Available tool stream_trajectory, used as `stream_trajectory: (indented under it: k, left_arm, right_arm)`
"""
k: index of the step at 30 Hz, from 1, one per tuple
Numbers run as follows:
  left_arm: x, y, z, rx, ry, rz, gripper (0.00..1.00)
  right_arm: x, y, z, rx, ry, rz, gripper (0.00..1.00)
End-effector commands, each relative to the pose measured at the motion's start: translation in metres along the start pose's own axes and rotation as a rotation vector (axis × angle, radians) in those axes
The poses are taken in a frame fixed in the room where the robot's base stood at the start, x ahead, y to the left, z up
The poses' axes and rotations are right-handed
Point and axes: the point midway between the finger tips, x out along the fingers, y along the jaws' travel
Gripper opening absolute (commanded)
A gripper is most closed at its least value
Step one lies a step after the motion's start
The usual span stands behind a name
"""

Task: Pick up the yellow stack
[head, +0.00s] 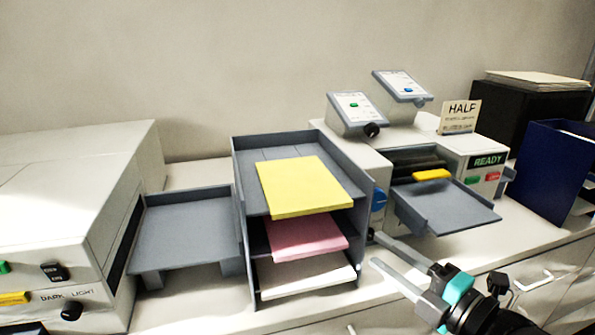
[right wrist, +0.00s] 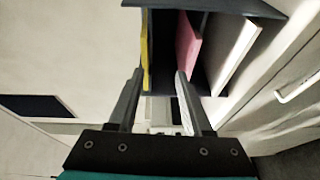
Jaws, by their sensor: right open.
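The yellow stack (head: 302,187) lies flat on the top shelf of a grey three-level rack (head: 240,205), its front edge sticking out. A pink stack (head: 305,238) is on the shelf below and a white stack (head: 308,278) on the lowest. My right gripper (head: 376,250) is open and empty, to the right of the rack's front. In the right wrist view, the yellow stack (right wrist: 145,55) shows edge-on just beyond the left fingertip, and the pink stack (right wrist: 189,45) just beyond the right fingertip. The open jaws (right wrist: 160,73) touch neither as far as I can tell. My left gripper is out of view.
A machine with a READY sign (head: 487,161) and a grey output tray (head: 455,207) stands right of the rack. A white copier (head: 60,215) with a grey side tray (head: 185,228) stands left. A blue holder (head: 550,165) is at the far right.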

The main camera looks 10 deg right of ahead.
Motion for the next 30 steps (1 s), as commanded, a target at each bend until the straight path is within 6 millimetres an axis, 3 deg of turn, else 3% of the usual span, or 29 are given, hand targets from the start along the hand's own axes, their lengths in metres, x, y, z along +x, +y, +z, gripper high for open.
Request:
stream_trajectory:
  k: [1, 6, 30]
  left_arm:
    - [-0.004, 0.0, 0.0, 0.0, 0.0, 0.0, 0.27]
    - [-0.005, 0.0, 0.0, -0.001, -0.001, 0.0, 0.27]
    - [-0.011, 0.004, 0.0, -0.001, -0.002, 0.005, 0.27]
  right_arm:
    - [-0.001, 0.013, -0.011, -0.025, 0.029, 0.014, 0.5]
    - [0.001, 0.028, -0.025, -0.056, 0.064, 0.036, 0.5]
    - [0.066, 0.03, -0.028, -0.053, 0.061, 0.038, 0.5]
